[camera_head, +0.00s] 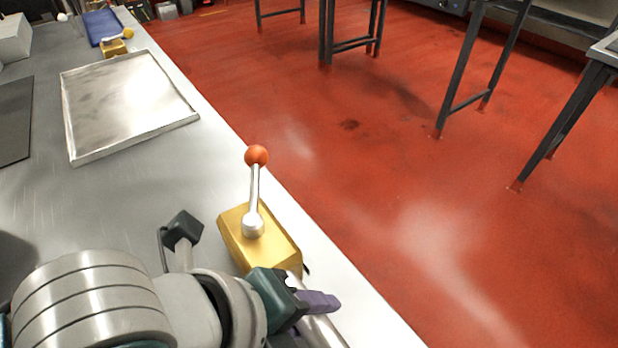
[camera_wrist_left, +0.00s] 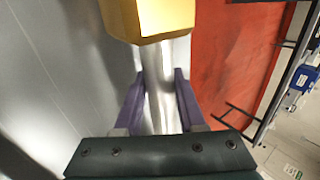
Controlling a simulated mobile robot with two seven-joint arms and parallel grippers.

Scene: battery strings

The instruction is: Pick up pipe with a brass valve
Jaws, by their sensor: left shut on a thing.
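The pipe (camera_head: 326,334) is a shiny silver tube running into a brass valve (camera_head: 240,250), a gold block with a silver lever and an orange ball (camera_head: 256,156) on its end. The valve appears at the right edge of the metal counter. My left gripper (camera_head: 312,297) is shut on the pipe just below the valve. In the left wrist view, the purple fingers (camera_wrist_left: 159,88) lie on both sides of the pipe (camera_wrist_left: 156,70), with the gold valve body (camera_wrist_left: 150,18) beyond them. Whether the pipe touches the counter is unclear. My right gripper is not in view.
The metal counter (camera_head: 120,192) holds a shallow metal tray (camera_head: 189,122), a dark flat panel (camera_head: 14,120) and, farther back, a second brass valve (camera_head: 115,48) near a blue tray (camera_head: 100,24). Red floor (camera_head: 400,170) is open to the right, with dark-legged tables beyond.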

